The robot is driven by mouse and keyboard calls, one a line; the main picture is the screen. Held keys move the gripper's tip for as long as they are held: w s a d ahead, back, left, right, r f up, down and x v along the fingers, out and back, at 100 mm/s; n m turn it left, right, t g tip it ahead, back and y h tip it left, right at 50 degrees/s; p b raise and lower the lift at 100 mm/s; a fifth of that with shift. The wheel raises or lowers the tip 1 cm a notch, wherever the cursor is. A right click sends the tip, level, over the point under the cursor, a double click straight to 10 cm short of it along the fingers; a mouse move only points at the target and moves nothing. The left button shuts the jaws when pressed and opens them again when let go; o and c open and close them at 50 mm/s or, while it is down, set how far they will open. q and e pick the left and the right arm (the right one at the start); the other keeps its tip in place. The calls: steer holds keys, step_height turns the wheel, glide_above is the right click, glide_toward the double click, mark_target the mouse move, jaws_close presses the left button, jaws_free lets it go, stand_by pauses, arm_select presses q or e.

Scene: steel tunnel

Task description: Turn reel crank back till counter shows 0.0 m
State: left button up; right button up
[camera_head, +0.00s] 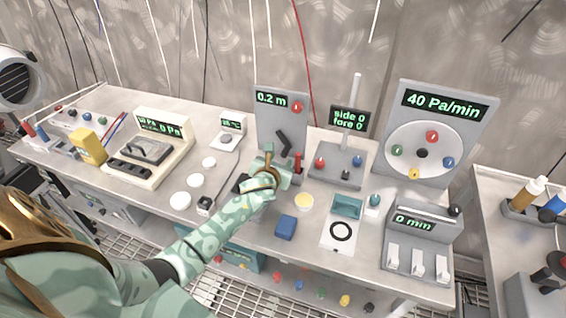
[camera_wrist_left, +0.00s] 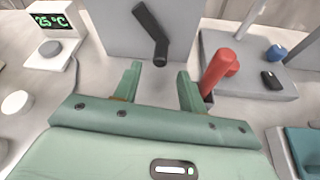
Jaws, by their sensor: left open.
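The reel unit is an upright grey panel (camera_head: 275,118) at the back of the bench, with a counter (camera_head: 271,99) reading 0.2 m. A black crank arm (camera_head: 284,140) sits on its face. In the left wrist view the crank (camera_wrist_left: 152,33) slants down to a short end, beyond the fingertips. My left gripper (camera_head: 272,161) is in front of the panel. In its wrist view the green fingers (camera_wrist_left: 157,80) are apart, with nothing between them. A red handle (camera_wrist_left: 218,72) stands just right of the right finger. My right gripper does not show.
A grey box with coloured knobs (camera_head: 337,171) stands to the right. A dial panel (camera_head: 440,130) reads 40 Pa/min. White discs (camera_head: 180,201) lie to the left.

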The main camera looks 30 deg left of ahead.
mark_target(284, 155)
arm_select(q)
steer(key=b+x, duration=0.1)
steer(key=x, duration=0.2)
steer(key=shift+w+f, duration=0.1)
jaws_close()
